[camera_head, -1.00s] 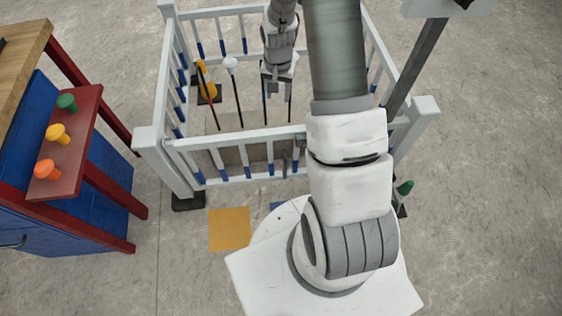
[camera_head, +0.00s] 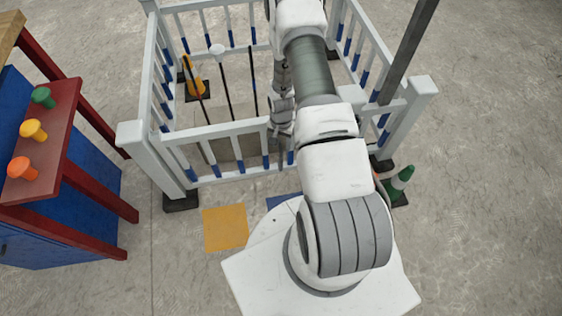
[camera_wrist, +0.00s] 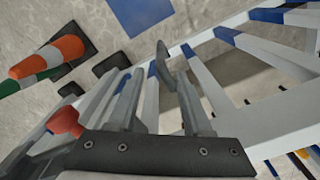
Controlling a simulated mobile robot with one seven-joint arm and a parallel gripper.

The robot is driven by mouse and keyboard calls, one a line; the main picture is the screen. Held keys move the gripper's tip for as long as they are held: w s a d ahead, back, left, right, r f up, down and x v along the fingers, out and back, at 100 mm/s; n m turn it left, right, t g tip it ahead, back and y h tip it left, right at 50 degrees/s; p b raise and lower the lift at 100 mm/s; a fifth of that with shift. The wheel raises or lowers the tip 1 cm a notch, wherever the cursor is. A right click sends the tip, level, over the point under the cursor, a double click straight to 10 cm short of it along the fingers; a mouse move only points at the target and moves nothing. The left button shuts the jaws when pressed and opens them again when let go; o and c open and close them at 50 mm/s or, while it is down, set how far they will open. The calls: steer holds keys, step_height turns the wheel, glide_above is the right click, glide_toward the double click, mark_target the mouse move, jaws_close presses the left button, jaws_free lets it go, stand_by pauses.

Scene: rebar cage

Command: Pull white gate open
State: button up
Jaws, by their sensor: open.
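The white gate (camera_head: 232,130) is the front panel of a white enclosure, with upright bars blue at their lower ends. It stands in line with the front posts and looks closed. My gripper (camera_head: 278,140) is at the right part of the gate's top rail, with my arm hiding the gate's right end. In the wrist view my gripper (camera_wrist: 158,92) has its two grey fingers apart, with a flat grey piece (camera_wrist: 165,65), perhaps the gate's handle, showing between their tips. I cannot tell whether they touch it. White, blue-ended bars also show in that view.
A red and blue bench (camera_head: 65,150) with coloured knobs stands at left. Inside are several thin poles and a yellow object (camera_head: 195,80). A yellow floor square (camera_head: 225,227) lies in front.

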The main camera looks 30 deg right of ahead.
mark_target(281, 160)
step_height(281, 160, down, 12)
steer(key=b, duration=0.3)
steer(key=shift+b, duration=0.4)
jaws_close()
stand_by(1.0)
